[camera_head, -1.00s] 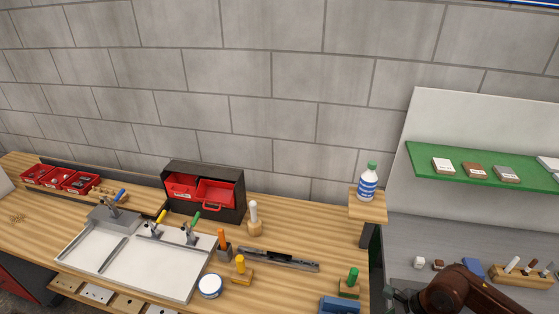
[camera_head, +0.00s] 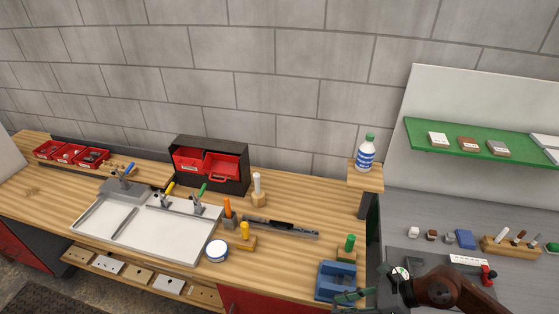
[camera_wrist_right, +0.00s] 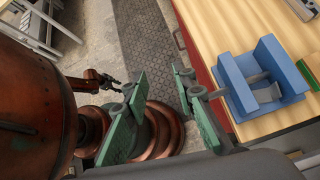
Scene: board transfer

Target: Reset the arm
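My right arm comes in at the bottom right of the head view, with its green-fingered gripper (camera_head: 352,297) by the front right corner of the workbench, near a blue block-like fixture (camera_head: 338,281). In the right wrist view the gripper's fingers (camera_wrist_right: 162,85) are spread apart with nothing between them, over the floor beside the bench. The blue fixture (camera_wrist_right: 262,78) stands on the bench to their right. A small dark gripper on a brown arm, seemingly my left gripper (camera_wrist_right: 106,82), shows beyond them, too small to judge. The left arm is not in the head view.
The wooden workbench (camera_head: 300,262) holds a white tray (camera_head: 177,240), a dark cabinet with red drawers (camera_head: 210,162) and several tools. A bottle (camera_head: 366,153) stands on a raised wooden stand. A grey surface with small parts lies right, below a green shelf (camera_head: 490,143).

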